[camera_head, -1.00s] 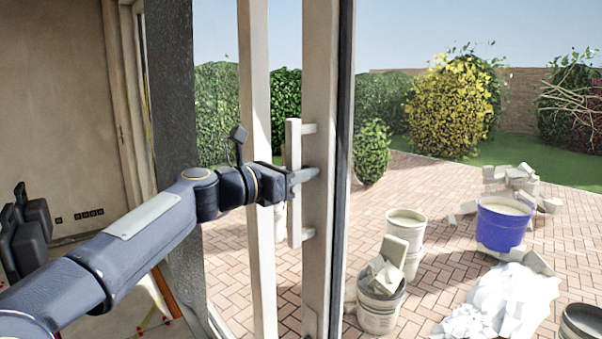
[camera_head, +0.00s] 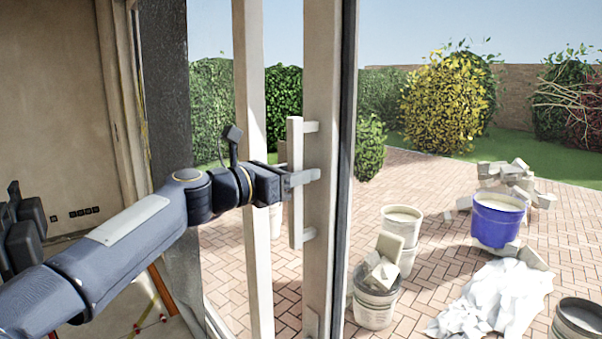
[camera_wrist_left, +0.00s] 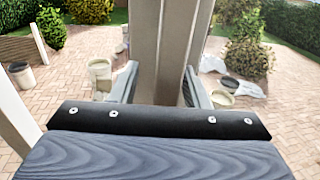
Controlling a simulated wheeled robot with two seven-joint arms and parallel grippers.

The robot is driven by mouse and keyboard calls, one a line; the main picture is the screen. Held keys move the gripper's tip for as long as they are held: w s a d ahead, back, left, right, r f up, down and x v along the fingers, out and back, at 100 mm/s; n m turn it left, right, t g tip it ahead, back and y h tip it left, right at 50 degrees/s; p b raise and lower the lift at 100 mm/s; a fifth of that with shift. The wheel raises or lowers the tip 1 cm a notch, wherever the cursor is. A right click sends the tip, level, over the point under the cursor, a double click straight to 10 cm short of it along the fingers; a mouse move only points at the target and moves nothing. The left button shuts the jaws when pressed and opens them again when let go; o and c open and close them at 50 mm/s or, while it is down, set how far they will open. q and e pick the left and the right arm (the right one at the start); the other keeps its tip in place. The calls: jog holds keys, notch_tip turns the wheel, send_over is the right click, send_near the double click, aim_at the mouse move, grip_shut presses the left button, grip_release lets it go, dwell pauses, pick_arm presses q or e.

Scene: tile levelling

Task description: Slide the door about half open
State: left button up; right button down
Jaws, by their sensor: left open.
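The sliding door shows as a tall pale frame upright (camera_head: 322,90) with a dark right edge. Its pale vertical bar handle (camera_head: 295,140) stands off the upright on short brackets. My left gripper (camera_head: 303,178) is at the middle of the handle, its jaws pointing right towards the upright. In the left wrist view, one open finger lies on each side of the pale bar (camera_wrist_left: 172,50). I cannot tell whether the fingers touch it. My right gripper is in neither view.
Another pale post (camera_head: 250,80) stands left of the door upright, behind my wrist. Outside on brick paving are a bucket of rubble (camera_head: 375,303), a pale bucket (camera_head: 403,217), a blue bucket (camera_head: 498,222) and a white crumpled heap (camera_head: 495,300).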

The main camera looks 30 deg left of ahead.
pick_arm(q)
jog(key=b+v, duration=0.1)
jog(key=v, duration=0.6)
dwell(0.3)
